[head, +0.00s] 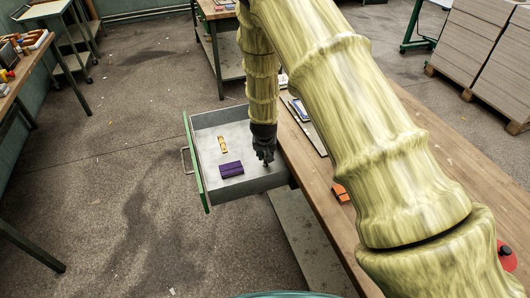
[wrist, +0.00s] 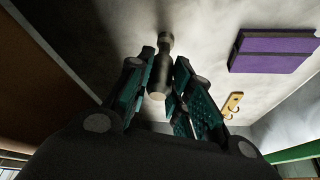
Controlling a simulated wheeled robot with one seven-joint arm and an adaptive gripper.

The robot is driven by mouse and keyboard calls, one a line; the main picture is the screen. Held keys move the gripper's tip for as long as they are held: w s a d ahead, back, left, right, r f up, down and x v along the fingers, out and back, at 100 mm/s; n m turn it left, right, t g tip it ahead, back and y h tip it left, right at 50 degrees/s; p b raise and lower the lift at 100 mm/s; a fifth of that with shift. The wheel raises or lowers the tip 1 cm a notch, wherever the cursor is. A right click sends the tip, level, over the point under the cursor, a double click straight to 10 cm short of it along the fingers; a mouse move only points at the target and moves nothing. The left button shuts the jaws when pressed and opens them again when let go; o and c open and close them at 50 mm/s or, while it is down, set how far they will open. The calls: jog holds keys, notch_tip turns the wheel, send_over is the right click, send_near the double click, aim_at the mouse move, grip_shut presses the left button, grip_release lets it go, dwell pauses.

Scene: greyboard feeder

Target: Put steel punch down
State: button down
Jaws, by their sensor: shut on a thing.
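The steel punch (wrist: 158,80) is a dark, short metal rod with a paler round end, seen between the fingers in the wrist view. My gripper (wrist: 165,60) is shut on it. In the head view my gripper (head: 264,156) points down inside the open drawer (head: 203,122), at the right side near the bench. The punch is too small and dark to make out there. The wrist view shows the pale drawer floor beyond the punch; I cannot tell whether the punch touches it.
A purple box (head: 231,170) lies in the drawer left of my gripper, with a yellow piece (head: 223,144) farther back. The left part of the drawer floor is clear. The wooden bench (head: 312,166) on the right holds an orange item (head: 340,192) and a phone-like item (head: 300,109).

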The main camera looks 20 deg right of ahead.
jog(key=c, duration=1.6)
grip_release()
jog(key=shift+o, duration=0.2)
jog(key=b+v, duration=0.1)
jog(key=v, duration=1.1)
jog(key=shift+r, duration=0.15)
